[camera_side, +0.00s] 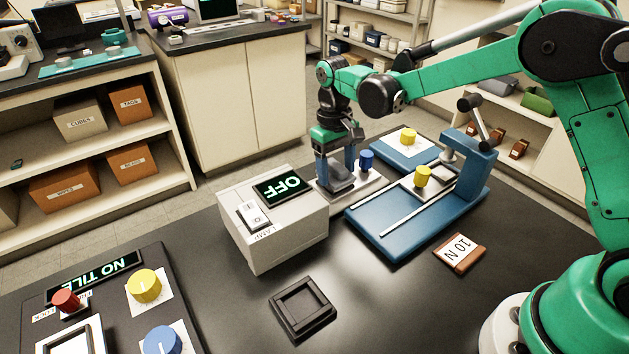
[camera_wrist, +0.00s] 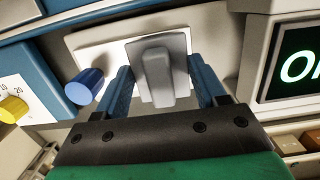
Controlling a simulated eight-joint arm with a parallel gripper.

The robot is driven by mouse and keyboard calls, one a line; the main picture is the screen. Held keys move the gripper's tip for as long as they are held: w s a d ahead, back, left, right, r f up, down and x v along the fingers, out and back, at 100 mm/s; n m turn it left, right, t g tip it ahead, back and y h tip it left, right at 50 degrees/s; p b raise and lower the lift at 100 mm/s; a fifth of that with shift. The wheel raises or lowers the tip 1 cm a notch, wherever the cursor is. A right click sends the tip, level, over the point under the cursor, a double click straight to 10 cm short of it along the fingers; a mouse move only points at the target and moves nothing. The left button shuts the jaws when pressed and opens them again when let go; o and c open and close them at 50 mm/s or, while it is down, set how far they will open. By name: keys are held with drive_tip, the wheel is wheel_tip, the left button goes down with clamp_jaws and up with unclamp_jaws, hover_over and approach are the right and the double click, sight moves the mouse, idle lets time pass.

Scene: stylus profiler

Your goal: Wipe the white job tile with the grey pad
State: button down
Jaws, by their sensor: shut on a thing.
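My gripper (camera_side: 336,174) points down at the back of the black bench, its blue fingers shut on the grey pad (camera_side: 341,179). In the wrist view the gripper (camera_wrist: 160,75) holds the pad by its raised grey grip (camera_wrist: 154,76). The pad is over a pale plate (camera_side: 372,187) with a blue knob (camera_side: 366,160) beside it. A whiter flat piece (camera_wrist: 103,56) shows around the pad in the wrist view; it looks like the white job tile, mostly hidden. I cannot tell whether the pad touches it.
A lamp box (camera_side: 272,228) reading OFF stands close in front. The blue profiler stage (camera_side: 393,235) with its upright is to the right. A brown 10 N block (camera_side: 459,252), an empty black tray (camera_side: 303,308) and a NO TILE console (camera_side: 105,300) lie nearer.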

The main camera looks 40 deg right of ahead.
sight(339, 166)
drive_tip(key=shift+w, duration=0.1)
drive_tip(key=shift+r, duration=3.05)
drive_tip(key=s+d+r, duration=0.2)
drive_tip(key=s+r, duration=0.3)
drive_tip(key=r, duration=0.2)
drive_tip(key=shift+s+r, duration=0.25)
drive_tip(key=shift+s, duration=0.1)
